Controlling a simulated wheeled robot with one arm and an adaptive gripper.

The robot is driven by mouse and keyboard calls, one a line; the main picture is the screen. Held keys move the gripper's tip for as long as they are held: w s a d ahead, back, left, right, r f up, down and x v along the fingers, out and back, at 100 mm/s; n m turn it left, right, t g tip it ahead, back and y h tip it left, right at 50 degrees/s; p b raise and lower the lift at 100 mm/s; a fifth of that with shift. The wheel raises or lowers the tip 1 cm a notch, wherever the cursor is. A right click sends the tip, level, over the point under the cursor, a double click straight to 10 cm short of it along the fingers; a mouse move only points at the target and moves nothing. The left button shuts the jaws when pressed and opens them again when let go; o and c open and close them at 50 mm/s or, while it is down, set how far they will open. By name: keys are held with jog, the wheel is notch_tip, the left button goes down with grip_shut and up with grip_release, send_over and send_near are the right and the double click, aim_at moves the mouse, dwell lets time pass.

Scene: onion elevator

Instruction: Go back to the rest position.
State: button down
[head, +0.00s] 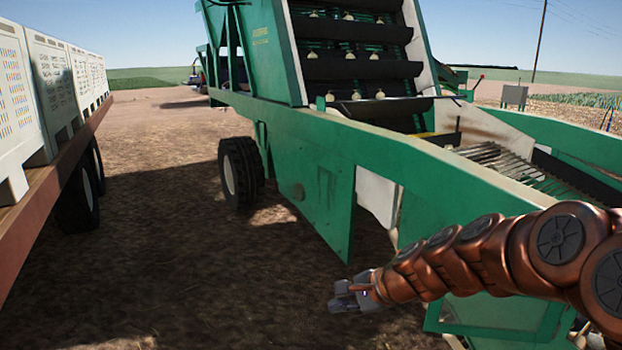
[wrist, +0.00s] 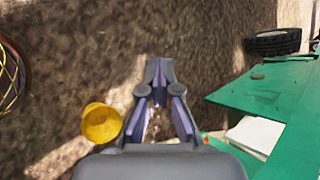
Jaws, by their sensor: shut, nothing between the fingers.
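My gripper (head: 352,294) is at the end of my copper-coloured arm, in front of the green onion elevator (head: 330,145) and over bare ground. In the wrist view my gripper (wrist: 159,70) points at the brown soil, its fingers together at the tips with nothing between them. Several pale onions (head: 375,56) sit on the dark flights of the elevator's belt, well away from my gripper. The elevator's green side panel (wrist: 265,92) lies to the right of the fingers in the wrist view.
White slatted crates (head: 60,75) stand on a trailer (head: 50,195) at the left. An elevator wheel (head: 240,172) rests on the ground. In the wrist view, a yellow round object (wrist: 101,123) and part of a netted container (wrist: 10,80) show at the left. Open soil lies between trailer and elevator.

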jog(key=s+n+g+h, duration=0.25)
jog(key=s+n, duration=0.45)
jog(key=s, duration=0.8)
jog(key=s+d+f+n+g+h, duration=0.1)
jog(key=s+d+n+g+h, duration=0.1)
jog(key=s+d, duration=0.4)
jog(key=s+d+f+n+g+h+p, duration=0.1)
jog(key=s+d, duration=0.5)
jog(key=s, duration=0.7)
jog(key=n+g+h, duration=0.1)
jog(key=n+h, duration=0.1)
jog(key=n, duration=0.1)
jog(key=shift+s+n, duration=0.3)
jog(key=shift+s+d+g, duration=0.1)
jog(key=shift+d+g, duration=0.05)
jog(key=shift+g, duration=0.1)
